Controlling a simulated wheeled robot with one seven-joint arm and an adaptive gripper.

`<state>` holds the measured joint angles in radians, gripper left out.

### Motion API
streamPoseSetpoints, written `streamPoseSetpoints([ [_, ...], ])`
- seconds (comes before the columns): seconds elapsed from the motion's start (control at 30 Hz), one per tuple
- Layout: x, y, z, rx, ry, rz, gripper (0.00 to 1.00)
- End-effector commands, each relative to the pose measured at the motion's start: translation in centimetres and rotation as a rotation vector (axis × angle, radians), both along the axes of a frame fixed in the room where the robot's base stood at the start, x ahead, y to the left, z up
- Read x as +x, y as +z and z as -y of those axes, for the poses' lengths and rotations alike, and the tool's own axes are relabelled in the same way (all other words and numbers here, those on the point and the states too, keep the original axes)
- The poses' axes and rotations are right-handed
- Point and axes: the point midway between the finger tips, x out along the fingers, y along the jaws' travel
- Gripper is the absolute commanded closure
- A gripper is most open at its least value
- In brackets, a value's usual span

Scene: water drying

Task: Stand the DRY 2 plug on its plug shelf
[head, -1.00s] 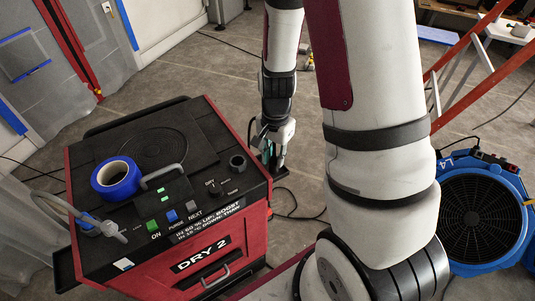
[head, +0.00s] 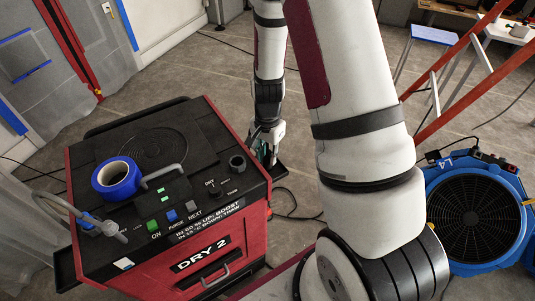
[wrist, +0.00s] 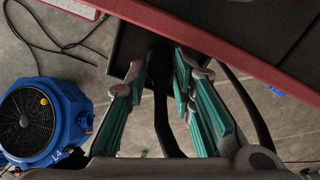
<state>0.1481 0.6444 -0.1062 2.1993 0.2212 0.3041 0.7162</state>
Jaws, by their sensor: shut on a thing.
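The red DRY 2 machine (head: 215,245) with a black top stands at the left in the head view. A small dark shelf (head: 281,170) juts from its right side, and it also shows in the wrist view (wrist: 122,50). My gripper (head: 268,150) is low beside that side, at the shelf. In the wrist view my gripper (wrist: 161,68) has its green-padded fingers closed around a black plug (wrist: 158,58) with a thick black cord. The fingers and shadow hide much of the plug. I cannot tell whether its base touches the shelf.
A blue fan (head: 475,215) stands on the floor at the right; it also shows in the wrist view (wrist: 42,120). Blue tape (head: 117,178) lies on the machine's top. The red machine edge (wrist: 220,45) is close to my fingers. Loose cords lie on the floor.

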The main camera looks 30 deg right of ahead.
Motion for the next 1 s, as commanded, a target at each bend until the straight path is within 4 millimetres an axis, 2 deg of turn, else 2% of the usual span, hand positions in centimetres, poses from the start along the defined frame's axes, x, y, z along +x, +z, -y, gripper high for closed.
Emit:
streamPoseSetpoints([
  [0.07,0.0,-0.3,0.0,0.001,0.000,-0.001,1.00],
  [0.1,0.0,-0.3,0.0,0.001,0.000,-0.001,0.68],
  [0.17,0.0,-0.2,0.0,0.001,0.000,-0.001,0.57],
  [0.43,0.0,-0.2,0.0,0.001,0.000,-0.001,0.57],
  [0.57,0.0,0.4,0.0,-0.001,0.000,0.001,0.57],
  [0.73,0.1,2.8,0.0,0.000,0.000,0.004,0.57],
  [1.0,0.1,8.5,0.0,-0.001,0.001,0.005,0.57],
])
